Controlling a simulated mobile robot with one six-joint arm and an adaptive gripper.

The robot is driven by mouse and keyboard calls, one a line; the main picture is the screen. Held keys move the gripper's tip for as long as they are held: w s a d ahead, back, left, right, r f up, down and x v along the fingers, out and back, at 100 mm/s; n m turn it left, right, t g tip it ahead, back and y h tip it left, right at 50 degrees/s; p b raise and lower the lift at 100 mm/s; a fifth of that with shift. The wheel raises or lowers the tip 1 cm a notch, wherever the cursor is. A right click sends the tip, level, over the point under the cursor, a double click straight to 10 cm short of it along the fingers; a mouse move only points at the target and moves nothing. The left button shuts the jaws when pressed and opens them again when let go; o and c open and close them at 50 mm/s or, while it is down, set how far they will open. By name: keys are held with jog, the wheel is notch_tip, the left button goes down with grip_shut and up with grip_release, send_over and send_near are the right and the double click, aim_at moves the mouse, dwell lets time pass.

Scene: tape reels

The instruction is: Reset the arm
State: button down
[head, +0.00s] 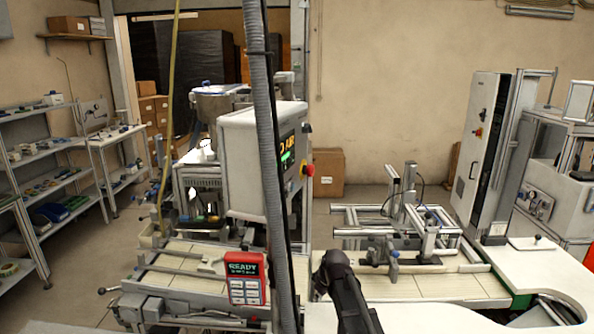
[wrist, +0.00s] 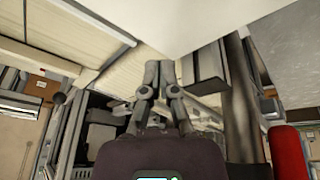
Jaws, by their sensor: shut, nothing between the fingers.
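My gripper (wrist: 164,80) shows in the wrist view, its two fingers close together at the tips with nothing between them. It is shut and empty. Past the fingertips a pale flat surface (wrist: 190,25) fills the top of the wrist view. In the head view my dark arm (head: 343,290) stands at the lower middle, in front of the conveyor machine. My gripper cannot be made out clearly in the head view.
A red box reading READY (head: 245,278) stands at the conveyor's (head: 190,265) front. A grey corrugated hose (head: 265,130) hangs down left of my arm. A metal frame (head: 410,220) stands on the right conveyor. Shelves (head: 50,170) line the left wall. A cardboard box (head: 328,172) sits behind.

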jog(key=s+d+m+g, duration=0.1)
jog(key=s+d+m, duration=0.2)
jog(key=s, duration=0.4)
jog(key=s+d+m+g+h, duration=0.1)
jog(key=s+d+m, duration=0.2)
jog(key=s, duration=0.4)
jog(key=s+d+f+m+g+h, duration=0.1)
jog(key=s+d+m, duration=0.2)
jog(key=s, duration=0.4)
jog(key=shift+s+d, duration=0.3)
jog(key=shift+d, duration=0.3)
jog(key=shift+w, duration=0.1)
